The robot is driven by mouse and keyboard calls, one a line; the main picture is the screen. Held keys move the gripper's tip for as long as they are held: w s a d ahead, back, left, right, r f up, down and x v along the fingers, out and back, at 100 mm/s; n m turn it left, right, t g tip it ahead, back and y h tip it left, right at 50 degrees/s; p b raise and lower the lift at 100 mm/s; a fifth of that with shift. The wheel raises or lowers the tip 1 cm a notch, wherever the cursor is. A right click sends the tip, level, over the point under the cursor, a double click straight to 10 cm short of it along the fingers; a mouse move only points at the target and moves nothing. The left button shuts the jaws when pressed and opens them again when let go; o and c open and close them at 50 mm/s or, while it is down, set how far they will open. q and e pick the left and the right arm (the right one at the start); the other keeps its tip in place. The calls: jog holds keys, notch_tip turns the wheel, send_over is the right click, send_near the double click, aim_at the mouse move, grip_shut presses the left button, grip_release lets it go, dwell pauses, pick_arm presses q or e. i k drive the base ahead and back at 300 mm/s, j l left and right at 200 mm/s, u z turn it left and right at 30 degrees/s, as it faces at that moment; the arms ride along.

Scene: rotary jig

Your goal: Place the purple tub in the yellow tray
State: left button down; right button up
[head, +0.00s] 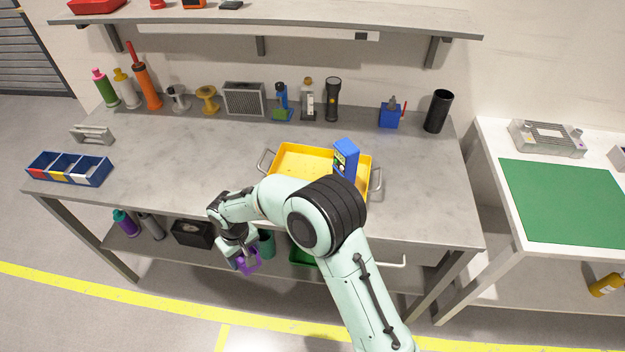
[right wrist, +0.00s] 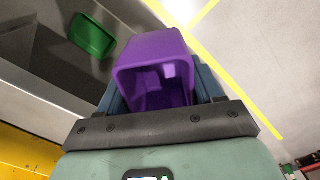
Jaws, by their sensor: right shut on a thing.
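The purple tub (head: 249,264) is in my right gripper (head: 244,256), in front of the table's front edge and below its top. In the right wrist view the purple tub (right wrist: 155,72) sits between the two fingers of my right gripper (right wrist: 160,95), which is shut on it; its open inside faces the camera. The yellow tray (head: 290,162) stands on the table behind my right forearm, which hides its front part. A blue box (head: 345,158) stands at the tray's right side. My left gripper is not in view.
A blue divided bin (head: 70,168) lies at the table's left end. Bottles, a flashlight (head: 332,98) and a black cup (head: 438,110) line the back. The grey tabletop (head: 180,160) left of the tray is clear. A green bin (right wrist: 92,36) is on the lower shelf.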

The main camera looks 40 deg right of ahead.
aim_at(298, 174)
jog(key=i+j, duration=0.25)
jog(key=j, duration=0.15)
jog(key=i+j, duration=0.2)
jog(key=j, duration=0.2)
jog(key=i+j+z, duration=0.1)
jog(key=z, duration=1.25)
